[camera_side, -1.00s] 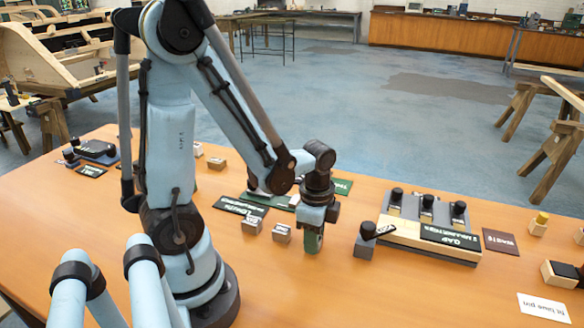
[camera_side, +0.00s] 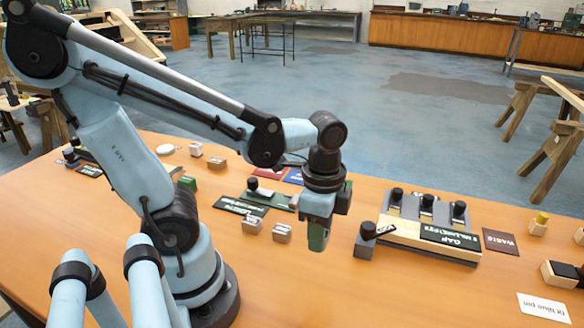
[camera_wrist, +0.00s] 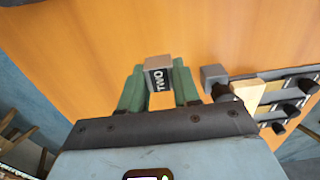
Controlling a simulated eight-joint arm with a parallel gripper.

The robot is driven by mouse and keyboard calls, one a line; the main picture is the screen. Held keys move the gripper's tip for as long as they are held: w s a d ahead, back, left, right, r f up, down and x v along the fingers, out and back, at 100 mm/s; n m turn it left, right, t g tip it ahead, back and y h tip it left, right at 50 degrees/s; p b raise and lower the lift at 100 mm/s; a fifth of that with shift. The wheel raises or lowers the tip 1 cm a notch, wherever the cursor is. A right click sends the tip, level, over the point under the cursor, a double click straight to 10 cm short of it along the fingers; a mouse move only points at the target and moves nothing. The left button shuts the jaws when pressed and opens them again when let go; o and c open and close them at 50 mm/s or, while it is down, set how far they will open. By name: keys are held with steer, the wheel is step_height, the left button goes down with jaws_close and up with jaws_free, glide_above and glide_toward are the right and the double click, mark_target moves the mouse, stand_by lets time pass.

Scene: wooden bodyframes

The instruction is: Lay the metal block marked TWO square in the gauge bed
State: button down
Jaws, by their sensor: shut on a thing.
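My gripper (camera_side: 318,238) is above the table in the middle of the side view. In the wrist view its green fingers (camera_wrist: 159,92) are shut on a grey metal block (camera_wrist: 158,74) marked TWO. The fingers hide the block in the side view. A low green fixture with a black knob (camera_side: 272,198) lies on the table behind and left of my gripper, beside a dark green lettered sign (camera_side: 241,207). It may be the gauge bed, but I cannot read enough to tell.
Two small labelled blocks (camera_side: 253,225) (camera_side: 282,233) stand left of my gripper. A small knobbed block (camera_side: 366,240) stands to its right, beside the gap fixture (camera_side: 401,239) with several black knobs. A waste card (camera_side: 500,241) lies further right. The front middle of the table is clear.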

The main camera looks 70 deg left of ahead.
steer(key=s+d+r, duration=0.2)
steer(key=d+r, duration=0.1)
steer(key=d, duration=0.1)
glide_above(282, 201)
step_height(282, 201, down, 6)
steer(key=shift+f, duration=2.05)
steer(key=shift+f, duration=0.15)
steer(key=c, duration=0.8)
jaws_free()
